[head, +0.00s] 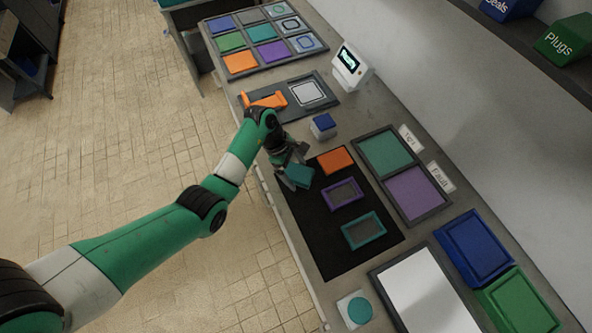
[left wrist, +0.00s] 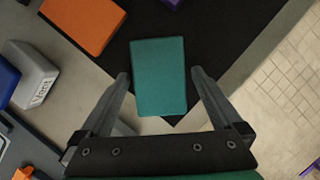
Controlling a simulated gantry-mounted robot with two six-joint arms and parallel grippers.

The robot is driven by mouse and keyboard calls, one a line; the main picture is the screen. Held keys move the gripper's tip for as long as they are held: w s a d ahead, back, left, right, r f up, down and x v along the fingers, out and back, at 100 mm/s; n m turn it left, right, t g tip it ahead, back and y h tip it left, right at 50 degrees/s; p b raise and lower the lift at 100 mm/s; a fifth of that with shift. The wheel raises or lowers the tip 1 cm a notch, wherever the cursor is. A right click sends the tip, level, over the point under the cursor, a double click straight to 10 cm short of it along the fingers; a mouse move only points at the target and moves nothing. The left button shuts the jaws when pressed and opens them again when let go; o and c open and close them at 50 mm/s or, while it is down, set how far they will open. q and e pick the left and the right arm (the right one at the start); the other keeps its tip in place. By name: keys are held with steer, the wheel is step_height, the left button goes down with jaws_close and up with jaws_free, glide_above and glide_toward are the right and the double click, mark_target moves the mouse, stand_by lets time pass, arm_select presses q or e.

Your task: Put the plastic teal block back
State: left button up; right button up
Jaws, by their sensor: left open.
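Whether the fingers are down at the block's height is unclear. A sorting tray (head: 234,54) at the far end holds several coloured tiles, including a teal one (head: 258,33). My right gripper is not in view.
An orange block (head: 336,160), a purple frame (head: 342,194) and a teal frame (head: 364,230) lie on the mat. A two-panel tray (head: 418,222), blue bin (head: 473,248) and green bin (head: 518,300) are to the right.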

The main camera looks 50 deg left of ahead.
arm_select(q)
steer(key=p+v, duration=0.4)
steer(key=v, duration=0.8)
steer(key=shift+a, duration=0.1)
